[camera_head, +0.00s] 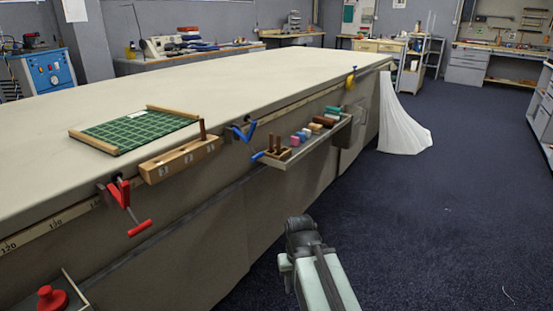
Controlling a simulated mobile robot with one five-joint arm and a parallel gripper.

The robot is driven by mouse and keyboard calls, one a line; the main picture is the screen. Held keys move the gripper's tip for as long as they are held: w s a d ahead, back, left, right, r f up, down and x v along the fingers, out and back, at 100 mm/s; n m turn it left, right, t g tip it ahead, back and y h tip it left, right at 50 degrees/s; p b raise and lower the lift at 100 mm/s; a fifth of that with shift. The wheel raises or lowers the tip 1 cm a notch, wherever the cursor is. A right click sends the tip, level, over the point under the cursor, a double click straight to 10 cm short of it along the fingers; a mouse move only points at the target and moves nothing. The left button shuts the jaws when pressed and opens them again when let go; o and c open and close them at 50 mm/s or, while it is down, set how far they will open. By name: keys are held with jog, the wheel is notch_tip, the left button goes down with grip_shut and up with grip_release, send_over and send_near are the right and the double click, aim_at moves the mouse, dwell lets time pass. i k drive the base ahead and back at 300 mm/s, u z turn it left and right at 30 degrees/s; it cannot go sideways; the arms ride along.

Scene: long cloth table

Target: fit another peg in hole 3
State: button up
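A long wooden block (180,162) with number labels lies along the near edge of the table. The label 3 is at its left end, and no peg stands up there. One dark brown peg (202,130) stands upright near its right end. A small wooden holder (284,155) with upright brown pegs (277,143) sits at the near end of the side tray. My arm reaches up from the bottom edge, well in front of the table and apart from these things. I cannot make out any gripper fingers.
A green gridded board (140,130) lies behind the block. A red clamp (122,195) and a blue clamp (242,132) jut from the table edge.

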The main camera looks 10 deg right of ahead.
aim_at(154, 171)
jog(key=u, duration=3.3)
jog(key=k, duration=1.15)
jog(key=z, duration=1.8)
jog(key=i, duration=1)
